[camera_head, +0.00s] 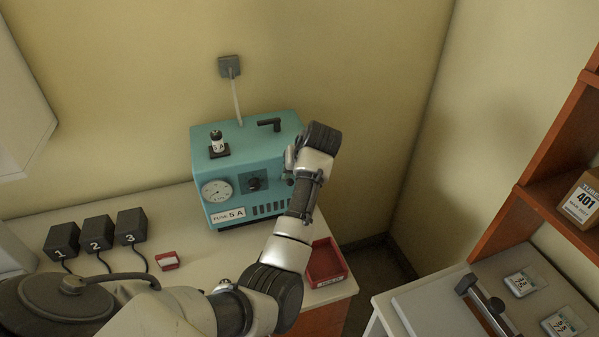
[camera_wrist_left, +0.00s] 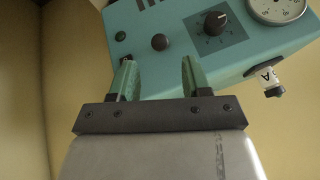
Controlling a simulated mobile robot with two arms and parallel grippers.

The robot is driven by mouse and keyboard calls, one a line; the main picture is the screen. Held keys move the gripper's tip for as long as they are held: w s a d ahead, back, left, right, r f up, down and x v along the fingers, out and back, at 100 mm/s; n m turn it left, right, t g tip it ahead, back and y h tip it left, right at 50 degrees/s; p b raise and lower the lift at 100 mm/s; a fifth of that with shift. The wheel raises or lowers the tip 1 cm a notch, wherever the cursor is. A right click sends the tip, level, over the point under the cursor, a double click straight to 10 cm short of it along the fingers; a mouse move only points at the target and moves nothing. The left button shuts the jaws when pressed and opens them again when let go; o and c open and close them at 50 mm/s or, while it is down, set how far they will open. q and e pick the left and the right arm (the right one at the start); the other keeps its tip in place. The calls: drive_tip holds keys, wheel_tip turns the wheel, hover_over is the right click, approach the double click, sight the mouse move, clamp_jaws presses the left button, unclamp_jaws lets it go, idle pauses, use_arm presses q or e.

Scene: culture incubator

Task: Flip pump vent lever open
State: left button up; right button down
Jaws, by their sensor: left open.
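The teal pump (camera_head: 243,165) stands on the bench against the wall. A black L-shaped, lever-like piece (camera_head: 270,124) sits on its top; I cannot tell for sure that it is the vent lever. My left gripper (camera_wrist_left: 158,78) is open, its two green fingers apart with nothing between them. In the head view, my wrist hides the gripper's fingers and the pump's right front edge. In the left wrist view, the pump's front shows beyond the fingers, with a round dark button (camera_wrist_left: 160,42) between them and a dial knob (camera_wrist_left: 215,22) to the right. My right gripper is out of view.
A gauge (camera_head: 217,191) and a small labelled bottle (camera_head: 217,142) are on the pump. Black numbered boxes (camera_head: 97,233) stand at left on the bench. A red tray (camera_head: 327,264) lies right of my forearm. A wooden shelf (camera_head: 540,165) is at far right.

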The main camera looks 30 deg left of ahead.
use_arm(q)
drive_tip(key=shift+v, duration=1.2)
